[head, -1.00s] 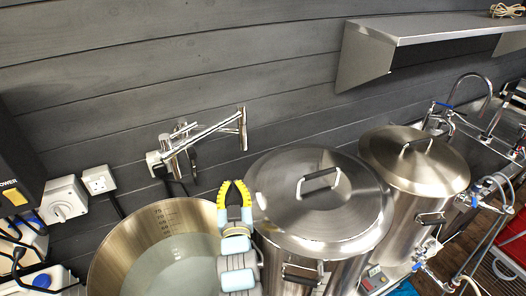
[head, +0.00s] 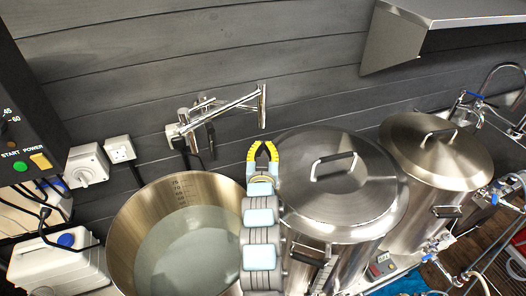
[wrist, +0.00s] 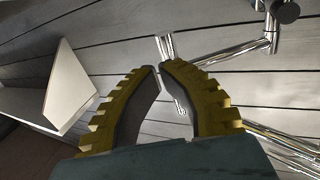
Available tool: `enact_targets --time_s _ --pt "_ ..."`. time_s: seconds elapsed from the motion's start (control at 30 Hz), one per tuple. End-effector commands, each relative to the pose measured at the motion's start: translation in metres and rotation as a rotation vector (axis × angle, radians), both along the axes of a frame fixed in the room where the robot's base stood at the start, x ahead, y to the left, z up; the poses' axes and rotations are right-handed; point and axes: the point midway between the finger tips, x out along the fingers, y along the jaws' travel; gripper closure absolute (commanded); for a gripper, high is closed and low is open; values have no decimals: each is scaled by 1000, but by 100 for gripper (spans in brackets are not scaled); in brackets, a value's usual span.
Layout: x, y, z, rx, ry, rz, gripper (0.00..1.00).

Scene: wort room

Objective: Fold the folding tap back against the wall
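The chrome folding tap (head: 222,107) is mounted on the dark plank wall. Its arm stands out from the wall to the right, with a vertical end piece (head: 262,107) at its outer end. My gripper (head: 264,145) has yellow ribbed fingers and sits just below that end piece in the head view. In the wrist view my gripper (wrist: 159,68) points at the wall, its tips close together with a narrow gap and nothing held between them. A chrome piece (wrist: 166,46) shows behind the tips, partly hidden by the right finger. I cannot tell whether they touch.
An open steel pot (head: 125,235) with liquid stands below the tap. A lidded kettle (head: 365,190) is close to my gripper's right, with another kettle (head: 455,160) beyond it. Sockets (head: 120,150) and a control box (head: 25,110) are at left. A steel shelf (head: 395,42) is upper right.

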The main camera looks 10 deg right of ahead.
Motion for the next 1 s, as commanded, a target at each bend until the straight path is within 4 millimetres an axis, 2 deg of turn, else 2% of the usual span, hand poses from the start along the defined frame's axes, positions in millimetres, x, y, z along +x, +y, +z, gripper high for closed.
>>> enact_targets --time_s 0.6,1.0 --pt "58 -13 2 0 1 -1 100" --pt "77 -17 0 0 0 0 100"
